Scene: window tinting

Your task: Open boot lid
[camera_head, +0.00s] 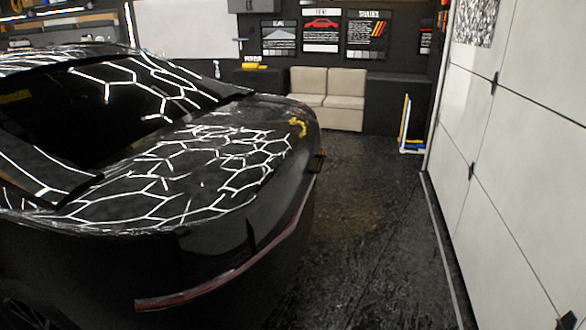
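A glossy black car (215,240) fills the left of the head view, its rear end towards the right. Its boot lid (190,175) is shut, lying flush behind the dark rear window (125,95). White hexagonal light reflections cover the lid. A thin red tail light strip (230,278) runs along the rear edge. A small yellow thing or mark (298,127) shows at the lid's far corner; I cannot tell what it is. Neither of my grippers is in view.
A white panelled garage door (520,170) stands on the right. The dark floor (375,225) between car and door is clear. A beige sofa (328,95), dark cabinets (396,105) and a small blue-and-yellow stand (406,125) are at the back.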

